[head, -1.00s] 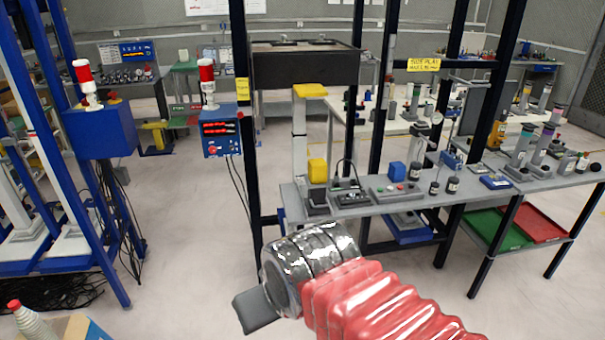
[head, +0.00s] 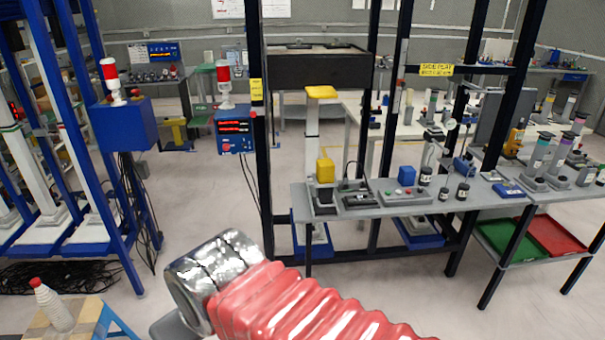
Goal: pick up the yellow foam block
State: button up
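The yellow foam block (head: 325,171) looks like a small upright yellow block. It sits at the left end of the grey workbench (head: 425,207), on or just behind a dark device, and I cannot tell which. My gripper (head: 174,327) is low in the view, left of centre, at the end of my red-sleeved arm with a chrome wrist. Only a grey part of it shows beyond the wrist; the fingertips are hidden or cut off, so its opening cannot be told. It is well apart from the block, nearer to me and lower left in the picture.
A dark post (head: 260,140) stands left of the block, and a yellow-topped white column (head: 312,112) rises behind it. Control boxes (head: 405,196) lie to its right. A blue frame (head: 85,150) and a stool (head: 82,318) stand at left. Floor before the bench is clear.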

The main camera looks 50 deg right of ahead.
aim_at(324, 168)
jog(key=u, duration=1.35)
jog(key=k, duration=1.1)
jog(key=z, duration=1.65)
